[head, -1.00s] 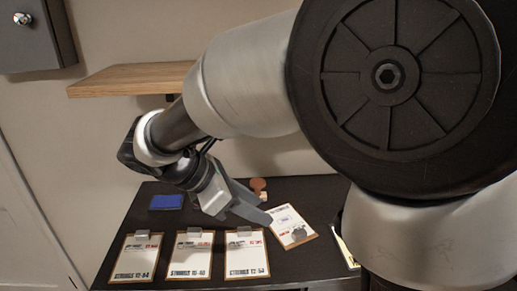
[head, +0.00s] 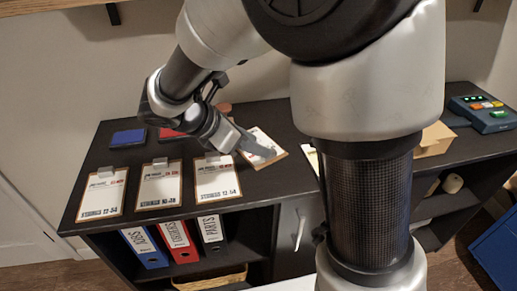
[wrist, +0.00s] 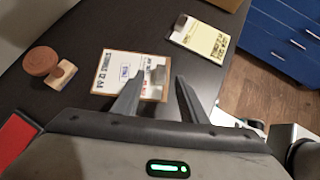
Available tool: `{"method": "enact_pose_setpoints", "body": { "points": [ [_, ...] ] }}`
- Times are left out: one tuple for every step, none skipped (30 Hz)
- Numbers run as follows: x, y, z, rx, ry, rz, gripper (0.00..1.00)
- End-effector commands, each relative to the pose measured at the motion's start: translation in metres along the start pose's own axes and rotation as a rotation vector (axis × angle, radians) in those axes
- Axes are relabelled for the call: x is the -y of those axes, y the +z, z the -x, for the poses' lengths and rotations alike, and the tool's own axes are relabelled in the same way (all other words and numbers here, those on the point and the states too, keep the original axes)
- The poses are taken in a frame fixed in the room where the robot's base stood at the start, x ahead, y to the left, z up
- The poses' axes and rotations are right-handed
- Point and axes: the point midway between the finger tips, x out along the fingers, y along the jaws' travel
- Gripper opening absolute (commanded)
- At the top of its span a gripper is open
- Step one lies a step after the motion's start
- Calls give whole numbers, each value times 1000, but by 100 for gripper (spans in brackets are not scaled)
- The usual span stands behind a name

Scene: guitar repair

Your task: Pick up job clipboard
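Several clipboards with printed sheets lie on the dark cabinet top. Three stand in a row at the left: one (head: 102,194), one (head: 159,188) and one (head: 217,184). Another clipboard (head: 263,138), turned at an angle, lies under my gripper (head: 262,153); it shows in the wrist view (wrist: 120,68) too, with a stamped sheet. I cannot tell which is the job clipboard. In the wrist view my gripper (wrist: 157,90) is open and empty, its fingers over the near right part of the angled clipboard. Its clip end is partly hidden; finger contact is unclear.
A blue pad (head: 128,137) lies at the back left. A keypad device (head: 483,113) is far right.

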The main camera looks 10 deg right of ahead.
Motion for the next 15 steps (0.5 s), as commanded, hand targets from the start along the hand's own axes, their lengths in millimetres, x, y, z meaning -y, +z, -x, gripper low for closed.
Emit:
{"method": "enact_pose_setpoints", "body": {
  "points": [
    [1, -2, -7, 0, -2, -1, 39],
    [1, -3, -10, 0, -3, -1, 39],
    [2, -4, -16, -1, -3, -2, 39],
    [3, -5, -21, -1, -4, -2, 39],
    [3, -6, -26, -1, -4, -2, 39],
    [4, -7, -33, 0, -4, -1, 39],
    [4, -6, -37, 0, -3, -1, 39],
    [4, -6, -41, -1, -4, -1, 39],
    [4, -5, -45, -1, -4, -1, 39],
    [4, -5, -48, -1, -3, -1, 39],
    [4, -5, -49, -1, -2, 0, 39],
    [3, -4, -49, -1, -1, 0, 39],
    [3, -4, -49, -1, -1, 0, 39],
    [3, -4, -49, -1, -1, 0, 39],
    [3, -4, -48, -1, -1, 0, 39]
  ]
}}
